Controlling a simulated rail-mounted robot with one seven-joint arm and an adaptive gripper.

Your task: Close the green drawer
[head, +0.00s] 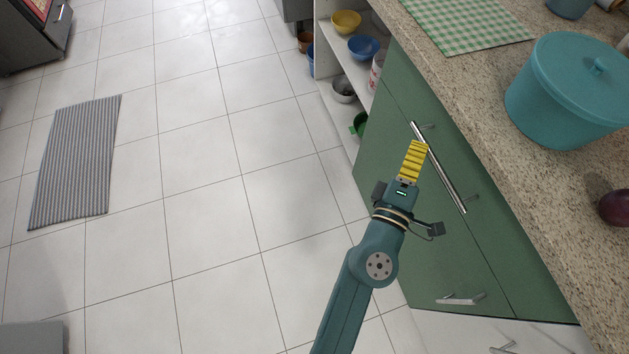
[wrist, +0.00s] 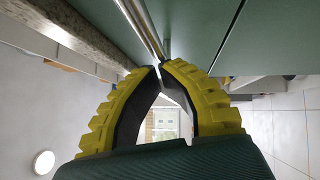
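The green drawer (head: 492,232) is the upper front of the green cabinet, just under the countertop, with a long silver bar handle (head: 445,180). Its front looks flush or nearly flush; I cannot tell if a small gap is left. My gripper (head: 417,146) has yellow ribbed fingers and is at the upper end of the handle. In the wrist view, the handle (wrist: 142,28) runs down to the fingertips (wrist: 160,66), which are close together with a narrow gap. I cannot tell whether the bar lies between them or just beyond.
A lower green door (head: 425,225) has its own handle (head: 461,299). Open shelves (head: 345,72) with bowls stand beyond the cabinet. The speckled countertop (head: 480,85) holds a teal lidded pot (head: 565,95) and a checkered cloth (head: 465,22).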

